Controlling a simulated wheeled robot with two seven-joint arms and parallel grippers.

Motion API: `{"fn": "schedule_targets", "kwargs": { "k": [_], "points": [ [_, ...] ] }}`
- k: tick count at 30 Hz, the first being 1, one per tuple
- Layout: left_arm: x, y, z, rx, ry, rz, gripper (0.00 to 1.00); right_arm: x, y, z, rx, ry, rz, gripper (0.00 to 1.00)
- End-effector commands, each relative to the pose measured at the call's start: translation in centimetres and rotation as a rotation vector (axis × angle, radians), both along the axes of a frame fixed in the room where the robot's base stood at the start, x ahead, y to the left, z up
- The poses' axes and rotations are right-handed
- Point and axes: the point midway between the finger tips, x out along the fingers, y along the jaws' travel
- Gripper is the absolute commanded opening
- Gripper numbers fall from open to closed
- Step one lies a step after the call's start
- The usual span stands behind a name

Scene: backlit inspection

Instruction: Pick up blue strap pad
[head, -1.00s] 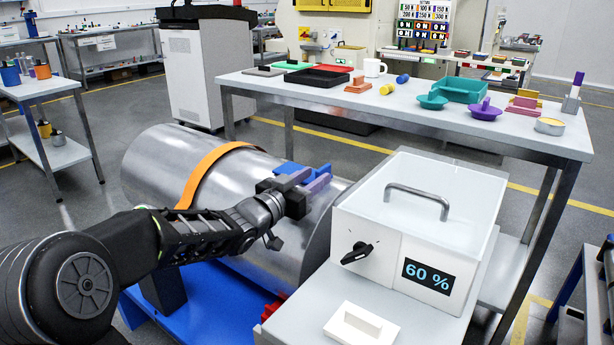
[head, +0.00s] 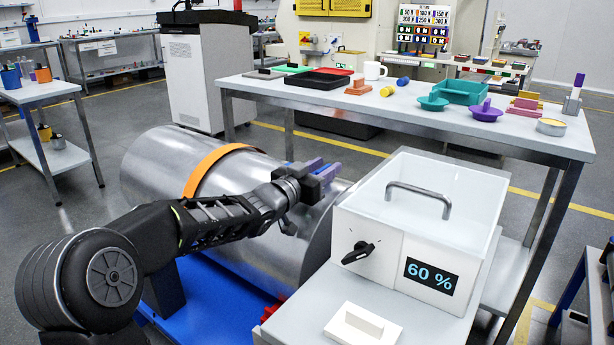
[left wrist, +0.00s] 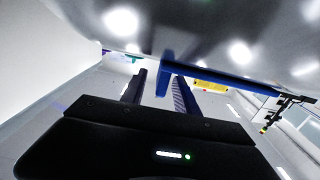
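The blue strap pad (head: 312,164) lies on top of the shiny metal cylinder (head: 150,165), mostly hidden behind my gripper in the head view. My left gripper (head: 321,170), with purple-grey fingers, is at the pad. In the left wrist view the pad (left wrist: 163,82) shows as a blue upright tab joined to a long blue strip along the metal. The tab stands between my left gripper's fingers (left wrist: 160,90). A gap shows on the tab's left side; the fingers look apart, not closed on it. My right gripper is not in view.
An orange strap (head: 205,168) goes over the cylinder. A white box with a handle and "60 %" display (head: 430,275) stands close on the right. A white block (head: 362,325) lies in front of it. A table (head: 400,115) with trays and small parts is behind.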

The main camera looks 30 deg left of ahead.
Motion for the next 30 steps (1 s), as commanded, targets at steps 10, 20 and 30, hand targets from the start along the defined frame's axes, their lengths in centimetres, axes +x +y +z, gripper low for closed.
{"fn": "schedule_targets", "kwargs": {
  "k": [10, 20, 30],
  "points": [
    [-0.02, 0.00, 0.01, 0.000, 0.000, 0.000, 0.34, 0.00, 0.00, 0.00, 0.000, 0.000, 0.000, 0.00],
    [-0.03, 0.00, 0.01, 0.000, 0.000, 0.000, 0.07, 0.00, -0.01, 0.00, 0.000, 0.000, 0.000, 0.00],
    [-0.03, 0.00, 0.01, 0.000, 0.000, 0.000, 0.00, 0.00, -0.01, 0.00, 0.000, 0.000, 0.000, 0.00]
  ]
}}
